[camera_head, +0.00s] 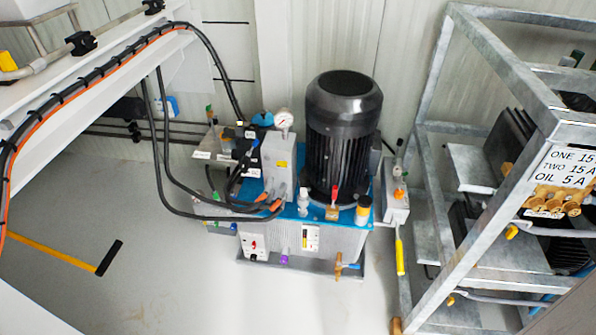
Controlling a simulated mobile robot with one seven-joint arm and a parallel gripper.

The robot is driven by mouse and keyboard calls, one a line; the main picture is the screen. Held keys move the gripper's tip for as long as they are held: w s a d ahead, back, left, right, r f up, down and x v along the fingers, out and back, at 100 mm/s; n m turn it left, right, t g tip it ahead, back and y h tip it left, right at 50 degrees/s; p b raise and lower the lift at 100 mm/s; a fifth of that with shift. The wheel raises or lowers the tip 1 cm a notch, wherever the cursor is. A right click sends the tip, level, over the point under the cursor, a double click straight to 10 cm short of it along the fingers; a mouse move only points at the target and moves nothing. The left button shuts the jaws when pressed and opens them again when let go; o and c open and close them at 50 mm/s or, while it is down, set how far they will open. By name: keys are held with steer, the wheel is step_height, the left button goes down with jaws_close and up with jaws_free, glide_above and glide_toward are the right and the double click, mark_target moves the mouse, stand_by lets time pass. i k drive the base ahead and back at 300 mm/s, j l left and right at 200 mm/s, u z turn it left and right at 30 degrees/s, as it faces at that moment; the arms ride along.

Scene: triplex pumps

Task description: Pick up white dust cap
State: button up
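I cannot clearly make out a white dust cap in the head view. A small whitish upright piece (303,201) stands on the blue top of the pump unit's tank, in front of the black motor (342,130); it is too small to tell what it is. A yellow-topped white cylinder (363,210) stands at the tank's right front corner. My gripper does not show in this view, so its place and state are hidden.
The grey tank (318,243) stands against the back wall. Black hoses (190,211) run to it from the white beam at upper left. A galvanized frame (508,185) fills the right. A yellow lever with a black grip (60,256) juts out at left. The floor (190,290) in front looks clear.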

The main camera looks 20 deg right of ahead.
mark_target(303, 196)
steer(key=i+l+u, duration=0.25)
steer(key=i+l, duration=0.15)
steer(key=l, duration=0.2)
steer(key=i+l+u, duration=0.1)
steer(key=l, duration=0.25)
steer(key=i+l+u, duration=0.15)
steer(key=l, duration=0.2)
steer(key=i, duration=0.05)
